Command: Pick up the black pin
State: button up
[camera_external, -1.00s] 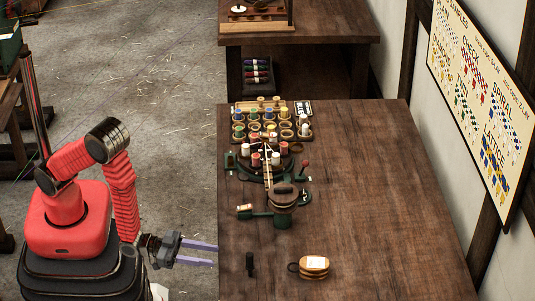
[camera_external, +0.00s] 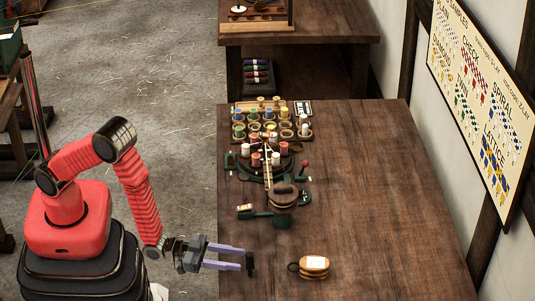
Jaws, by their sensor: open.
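The black pin (camera_external: 250,263) stands on the near left part of the wooden table (camera_external: 370,200), close to its left edge. My gripper (camera_external: 243,258) is open, its two purple-grey fingers reaching right over the table's edge. The fingertips are at the pin, which shows at their ends. I cannot tell whether the pin is fully between the fingers or touches them.
A round tan wooden block with a white label (camera_external: 315,265) lies right of the pin. A green braiding device (camera_external: 275,200) and a rack of coloured bobbins (camera_external: 268,122) stand farther back. The table's right side is clear.

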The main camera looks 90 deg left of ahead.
aim_at(249, 265)
jog(key=shift+w, duration=0.1)
jog(key=shift+r+x, duration=0.2)
jog(key=shift+x, duration=2.3)
jog(key=shift+a, duration=0.1)
jog(key=shift+c, duration=0.2)
grip_shut()
